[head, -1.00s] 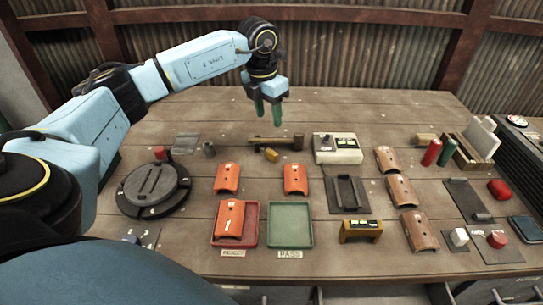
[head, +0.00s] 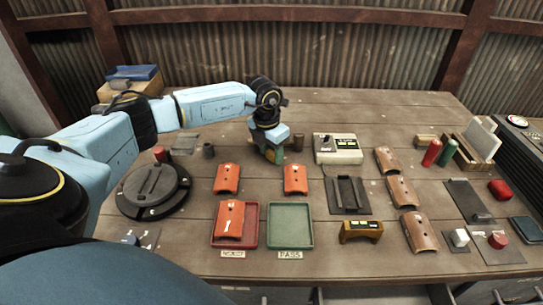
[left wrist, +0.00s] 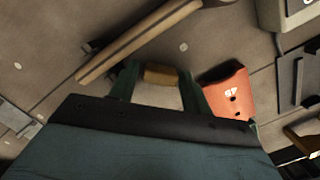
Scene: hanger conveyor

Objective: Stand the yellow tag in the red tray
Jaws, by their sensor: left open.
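The small yellow tag (left wrist: 161,76) shows in the left wrist view, lying on the bench between the two green fingers of my left gripper (left wrist: 158,82). The fingers are apart on either side of it; I cannot tell if they touch it. In the head view my left gripper (head: 270,153) is low over the back middle of the bench and hides the tag. The red tray (head: 252,226) is at the front of the bench, with an orange curved tile (head: 230,219) in it. My right gripper is not in view.
The green tray (head: 290,225) stands right of the red one, empty. Two orange tiles (head: 227,178) (head: 295,179) lie between gripper and trays. A grey-white box (head: 338,148) stands right of the gripper.

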